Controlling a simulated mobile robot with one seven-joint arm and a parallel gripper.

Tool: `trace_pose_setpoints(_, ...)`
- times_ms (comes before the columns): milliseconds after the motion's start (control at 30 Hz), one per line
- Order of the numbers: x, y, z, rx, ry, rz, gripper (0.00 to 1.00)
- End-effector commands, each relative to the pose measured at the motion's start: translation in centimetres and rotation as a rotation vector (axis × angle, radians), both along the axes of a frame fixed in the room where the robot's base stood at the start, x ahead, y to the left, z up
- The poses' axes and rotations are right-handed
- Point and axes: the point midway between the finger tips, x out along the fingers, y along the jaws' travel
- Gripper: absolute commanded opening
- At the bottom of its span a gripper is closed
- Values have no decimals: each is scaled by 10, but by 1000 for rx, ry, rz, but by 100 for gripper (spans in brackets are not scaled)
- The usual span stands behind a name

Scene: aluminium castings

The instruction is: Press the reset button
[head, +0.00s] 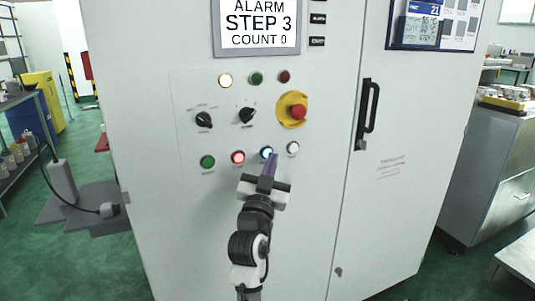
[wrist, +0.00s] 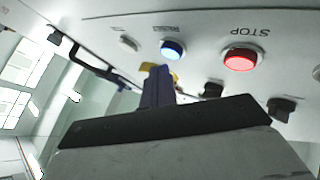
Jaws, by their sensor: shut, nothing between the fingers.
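The blue button (head: 266,152) is lit and sits in the lower row of the cabinet's control panel, between a red button and a white one. In the wrist view the blue button (wrist: 172,49) has a small label beside it that is too blurred to read surely. My gripper (head: 268,162) is shut and empty, with its dark purple fingers pointing at the panel just below the blue button. In the wrist view the fingertips (wrist: 158,70) end close to the blue button; I cannot tell whether they touch it.
A lit red button (wrist: 240,58) labelled STOP is beside the blue one. A green button (head: 207,161) and white button (head: 293,147) share the row. Above are black rotary switches (head: 247,115) and a red emergency stop (head: 298,111). The display (head: 258,25) reads ALARM, STEP 3, COUNT 0.

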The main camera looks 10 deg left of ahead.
Motion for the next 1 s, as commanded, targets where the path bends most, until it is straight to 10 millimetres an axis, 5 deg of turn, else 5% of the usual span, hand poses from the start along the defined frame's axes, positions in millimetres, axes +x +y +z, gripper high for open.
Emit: trace_pose_setpoints(1000,10,8,-1,0,0,0,0)
